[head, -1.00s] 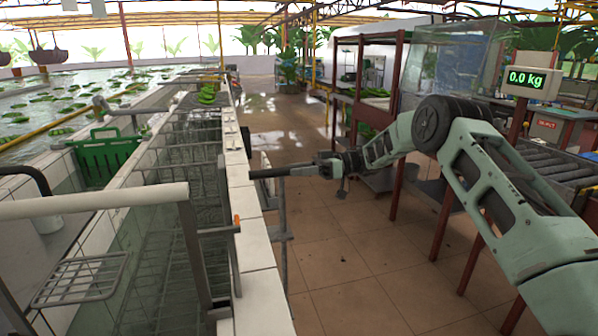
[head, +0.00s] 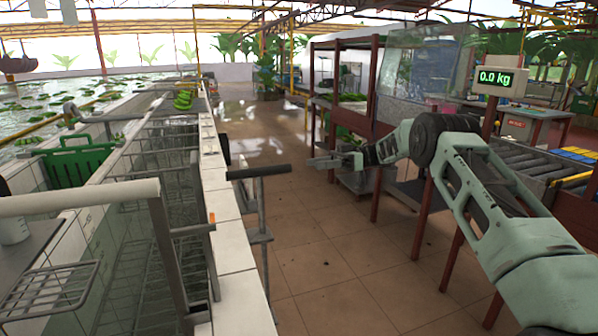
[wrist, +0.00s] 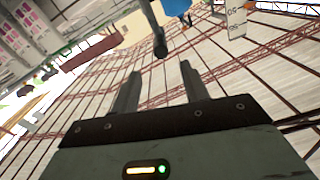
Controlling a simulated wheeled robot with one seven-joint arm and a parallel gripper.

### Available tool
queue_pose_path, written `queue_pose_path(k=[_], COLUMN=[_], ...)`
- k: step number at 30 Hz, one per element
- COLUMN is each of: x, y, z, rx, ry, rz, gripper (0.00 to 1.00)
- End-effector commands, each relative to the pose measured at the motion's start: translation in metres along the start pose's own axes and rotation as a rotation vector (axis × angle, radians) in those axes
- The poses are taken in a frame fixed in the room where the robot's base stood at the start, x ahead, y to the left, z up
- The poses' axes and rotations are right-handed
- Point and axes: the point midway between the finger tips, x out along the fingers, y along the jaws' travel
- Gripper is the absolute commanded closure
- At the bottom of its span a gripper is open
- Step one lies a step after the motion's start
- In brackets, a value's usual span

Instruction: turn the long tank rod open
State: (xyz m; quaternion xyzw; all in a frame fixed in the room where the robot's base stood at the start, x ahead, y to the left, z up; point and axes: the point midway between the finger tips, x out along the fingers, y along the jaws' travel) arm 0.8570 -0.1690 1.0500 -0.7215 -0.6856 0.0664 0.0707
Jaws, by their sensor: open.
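The long tank rod (head: 258,172) is a dark bar lying nearly level at the right edge of the tank wall, above a grey upright post. In the wrist view its dark, rounded end (wrist: 160,48) points toward me, just beyond the fingertips and roughly centred between them. My gripper (head: 315,162) is right of the rod's free end in the head view, with a small gap between. In the wrist view my gripper (wrist: 159,74) has its two fingers spread and nothing between them. The rod's far end is hard to make out.
The white-tiled tank wall (head: 222,205) runs away along the left. A green crate (head: 80,158) hangs inside the tank. A grey pipe rail (head: 80,197) crosses the near left. Brown table frames and a scale display (head: 500,78) stand right. The tiled floor (head: 320,240) between is clear.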

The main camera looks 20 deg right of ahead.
Motion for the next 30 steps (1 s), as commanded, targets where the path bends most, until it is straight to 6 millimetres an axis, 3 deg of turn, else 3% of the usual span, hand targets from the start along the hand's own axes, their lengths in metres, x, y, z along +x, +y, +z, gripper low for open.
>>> queue_pose_path(k=[3,10,27,30], x=[-0.023,-0.045,-0.047,-0.04], y=[0.001,0.0,0.0,0.005], z=[0.002,0.001,0.0,-0.009], rx=[-0.001,0.0,0.001,-0.023], ry=[-0.001,-0.001,0.0,0.017], rz=[0.002,0.0,-0.001,0.034], gripper=[0.55,0.55,0.55,0.55])
